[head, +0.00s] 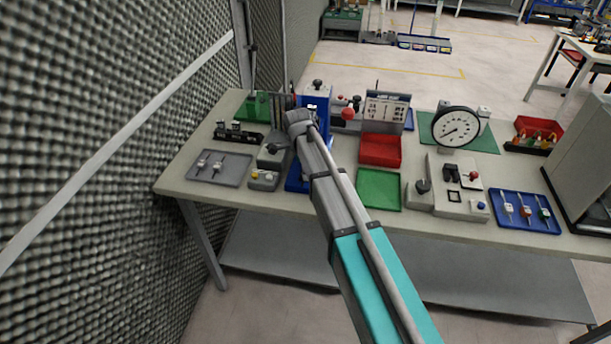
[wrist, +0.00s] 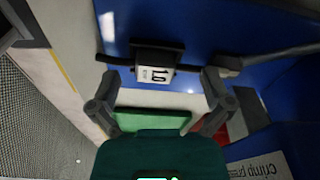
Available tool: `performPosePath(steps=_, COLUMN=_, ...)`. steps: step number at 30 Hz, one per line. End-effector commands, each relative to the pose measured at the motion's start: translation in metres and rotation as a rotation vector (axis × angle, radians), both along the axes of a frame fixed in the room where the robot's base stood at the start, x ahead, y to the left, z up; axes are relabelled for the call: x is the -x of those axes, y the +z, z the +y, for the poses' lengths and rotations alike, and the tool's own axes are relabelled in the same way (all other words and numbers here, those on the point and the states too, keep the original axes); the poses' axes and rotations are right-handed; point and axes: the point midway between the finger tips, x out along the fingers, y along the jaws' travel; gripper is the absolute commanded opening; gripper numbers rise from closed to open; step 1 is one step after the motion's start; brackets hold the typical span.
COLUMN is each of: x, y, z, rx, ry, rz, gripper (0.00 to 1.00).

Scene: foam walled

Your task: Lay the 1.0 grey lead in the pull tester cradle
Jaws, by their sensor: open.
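In the wrist view a white tag marked 1.0 (wrist: 155,73), seen upside down, sits on a dark lead or holder across the blue crimp press (wrist: 190,25). My gripper (wrist: 160,98) is open, its fingers spread to either side of the tag, apart from it. In the head view my arm reaches to the blue press (head: 315,98), and the fingers are hidden behind it. The light grey unit (head: 440,206) with black jaws below the round dial gauge (head: 458,127) looks like the pull tester. Its jaws (head: 451,173) show no lead.
A grey tray (head: 208,180) with leads lies left on the bench. A red tray (head: 380,151) and green tray (head: 378,190) lie right of my arm. A blue tray (head: 540,224) with 3 leads lies at the right. A foam wall (head: 100,130) borders the left.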

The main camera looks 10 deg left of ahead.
Motion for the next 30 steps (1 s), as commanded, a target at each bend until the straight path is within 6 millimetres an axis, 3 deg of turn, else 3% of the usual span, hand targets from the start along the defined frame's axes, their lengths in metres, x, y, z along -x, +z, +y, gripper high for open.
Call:
performPosePath(steps=12, x=-0.0001, y=0.0003, z=-0.0001, rx=0.0, ry=0.0, rz=0.0, gripper=1.0)
performPosePath(steps=25, x=-0.0002, y=0.0, z=-0.0001, rx=0.0, ry=-0.001, rz=0.0, gripper=0.2)
performPosePath(steps=30, x=-0.0005, y=-0.0004, z=0.0, rx=0.0, ry=-0.001, rz=-0.001, gripper=0.11)
